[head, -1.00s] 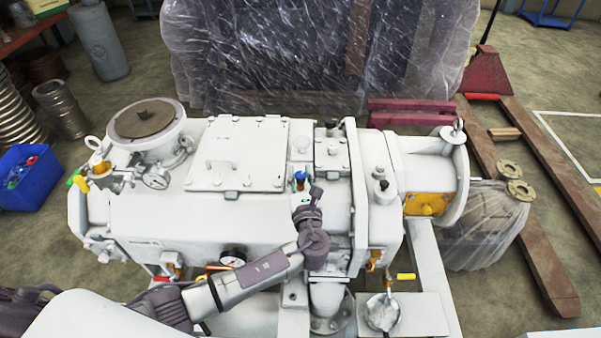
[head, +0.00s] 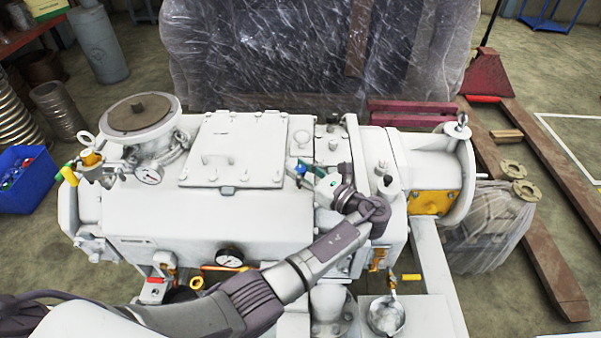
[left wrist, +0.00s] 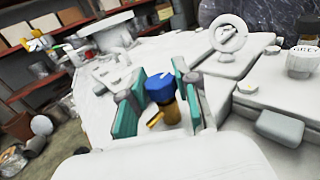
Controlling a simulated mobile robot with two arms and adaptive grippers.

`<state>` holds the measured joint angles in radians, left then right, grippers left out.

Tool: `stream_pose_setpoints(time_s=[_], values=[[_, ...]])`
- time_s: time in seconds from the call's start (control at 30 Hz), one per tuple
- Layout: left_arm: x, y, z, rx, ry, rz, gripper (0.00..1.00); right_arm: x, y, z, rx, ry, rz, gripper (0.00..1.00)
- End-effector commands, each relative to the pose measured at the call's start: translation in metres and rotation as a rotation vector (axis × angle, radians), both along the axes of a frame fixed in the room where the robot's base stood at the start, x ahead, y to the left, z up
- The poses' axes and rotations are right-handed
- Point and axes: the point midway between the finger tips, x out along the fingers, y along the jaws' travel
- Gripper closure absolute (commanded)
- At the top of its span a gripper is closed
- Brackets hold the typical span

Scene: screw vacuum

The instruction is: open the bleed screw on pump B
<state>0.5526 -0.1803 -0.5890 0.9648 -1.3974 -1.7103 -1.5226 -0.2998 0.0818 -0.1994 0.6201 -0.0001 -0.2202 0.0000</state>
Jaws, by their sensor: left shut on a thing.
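A blue-topped brass fitting (left wrist: 162,98), apparently the bleed screw, stands upright on the white pump (head: 190,215). Its blue top (head: 301,169) shows small in the head view. My left gripper (left wrist: 158,100) has its two teal-padded fingers on either side of the fitting and is shut on it. In the head view my left gripper (head: 305,173) reaches the fitting from the right, over the pump's top. The fingertips are small there and the contact is hard to see. No label shows which pump this is. My right gripper is not in view.
A square cover with a handle (head: 235,150) lies left of the fitting. Gauges (head: 229,257) and yellow valve handles sit around the pump. A grey-labelled cap (left wrist: 303,60) is at the right in the wrist view. A plastic-wrapped load (head: 300,60) stands behind.

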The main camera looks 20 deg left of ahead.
Motion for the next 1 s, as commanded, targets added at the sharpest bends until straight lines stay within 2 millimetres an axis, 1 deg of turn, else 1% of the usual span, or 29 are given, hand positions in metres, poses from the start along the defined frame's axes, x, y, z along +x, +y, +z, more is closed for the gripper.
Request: stream_pose_setpoints(time_s=[0.53, 0.57, 0.7, 1.0], values=[[0.0008, 0.0006, 0.0018, 0.002, -0.003, 0.025, 1.00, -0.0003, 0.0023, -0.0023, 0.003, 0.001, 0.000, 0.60], [0.0008, 0.0006, 0.0018, 0.001, -0.004, 0.025, 0.66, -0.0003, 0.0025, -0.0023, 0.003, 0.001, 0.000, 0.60], [0.0007, 0.0005, 0.0015, 0.002, -0.003, 0.024, 0.43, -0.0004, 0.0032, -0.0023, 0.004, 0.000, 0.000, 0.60], [0.0005, 0.0003, 0.0016, 0.000, -0.002, 0.024, 0.43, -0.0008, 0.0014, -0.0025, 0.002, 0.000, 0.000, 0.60]])
